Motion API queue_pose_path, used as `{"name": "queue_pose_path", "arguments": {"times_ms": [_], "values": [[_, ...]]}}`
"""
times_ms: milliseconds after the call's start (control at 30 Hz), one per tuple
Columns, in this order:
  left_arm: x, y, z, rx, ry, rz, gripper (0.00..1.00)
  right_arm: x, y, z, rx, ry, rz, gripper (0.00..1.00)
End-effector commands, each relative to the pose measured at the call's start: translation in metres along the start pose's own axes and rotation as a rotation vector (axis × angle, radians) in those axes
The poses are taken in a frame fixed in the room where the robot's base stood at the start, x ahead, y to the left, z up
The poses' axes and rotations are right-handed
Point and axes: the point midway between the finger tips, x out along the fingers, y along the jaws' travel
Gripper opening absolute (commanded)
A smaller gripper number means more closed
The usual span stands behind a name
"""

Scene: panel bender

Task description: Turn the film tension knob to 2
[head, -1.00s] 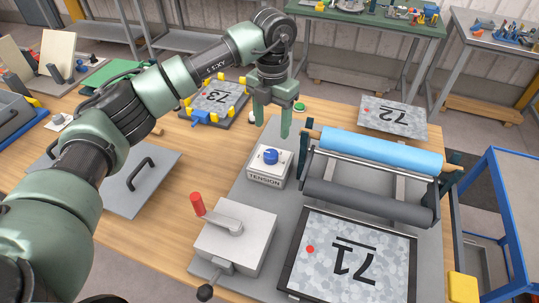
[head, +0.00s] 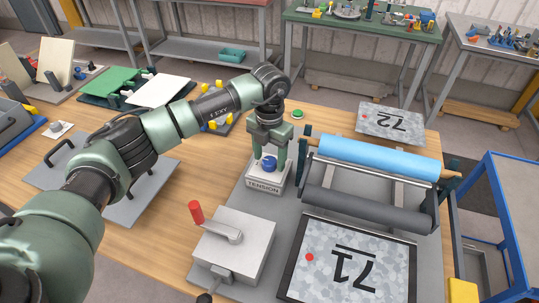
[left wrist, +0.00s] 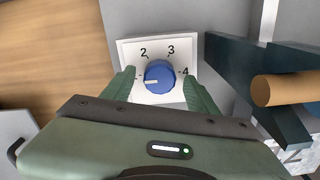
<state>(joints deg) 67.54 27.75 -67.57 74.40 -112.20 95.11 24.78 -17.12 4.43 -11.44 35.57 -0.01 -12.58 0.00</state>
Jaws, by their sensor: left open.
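The blue film tension knob (head: 269,164) sits on a white box (head: 266,187) labelled TENSION. In the left wrist view the knob (left wrist: 160,76) is on a white dial plate (left wrist: 128,50) with 2, 3 and 4 visible. Its white mark points left, below the 2, towards the left finger; any number there is hidden. My left gripper (head: 268,155) points down over the box. Its two green fingers stand open on either side of the knob in the left wrist view (left wrist: 161,90), with gaps visible. My right gripper is not in view.
A blue film roll (head: 380,157) and a dark roller (head: 370,207) stand right of the box. A panel marked 72 (head: 391,124) lies behind.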

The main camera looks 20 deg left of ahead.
Motion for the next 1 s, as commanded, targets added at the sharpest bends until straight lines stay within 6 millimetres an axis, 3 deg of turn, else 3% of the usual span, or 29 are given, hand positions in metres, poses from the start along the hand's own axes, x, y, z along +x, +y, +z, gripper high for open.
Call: {"name": "queue_pose_path", "arguments": {"times_ms": [100,300,333,667,1000], "values": [[0.0,0.0,0.0,0.0,0.0,0.0,0.59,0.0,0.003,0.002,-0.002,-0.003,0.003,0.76],[0.0,0.0,0.0,0.0,0.0,0.0,0.03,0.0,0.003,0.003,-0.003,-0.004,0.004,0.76],[0.0,0.0,0.0,0.0,0.0,0.0,0.0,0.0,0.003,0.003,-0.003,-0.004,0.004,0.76],[0.001,0.0,0.0,0.046,-0.001,0.002,0.0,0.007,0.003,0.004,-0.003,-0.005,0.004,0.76],[0.004,0.001,0.0,0.279,-0.001,0.003,0.0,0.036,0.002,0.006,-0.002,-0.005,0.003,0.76]]}}
